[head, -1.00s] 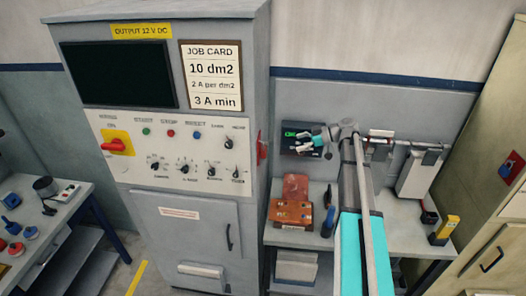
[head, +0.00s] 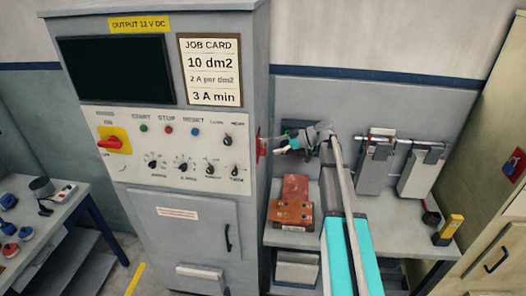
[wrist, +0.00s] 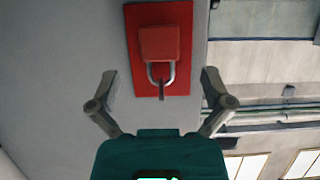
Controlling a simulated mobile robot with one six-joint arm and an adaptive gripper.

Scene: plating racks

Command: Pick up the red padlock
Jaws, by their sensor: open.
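The red padlock (wrist: 159,43) shows in the wrist view, with a grey shackle, in front of a red plate (wrist: 182,84) on the grey cabinet side. The shackle hangs around a dark peg or tab (wrist: 161,90). My gripper (wrist: 160,78) is open, with its fingers apart to the left and right of the shackle and nothing held. In the head view, my gripper (head: 283,145) points left at the cabinet's right side, close to a small red patch (head: 262,146) there. The padlock cannot be told apart from the plate in that view.
The tall grey cabinet (head: 150,205) stands left of my arm. A bench (head: 385,228) on the right holds a brown-orange block (head: 292,203) and a yellow-black device (head: 448,230). Grey panels (head: 420,175) hang from a rail behind.

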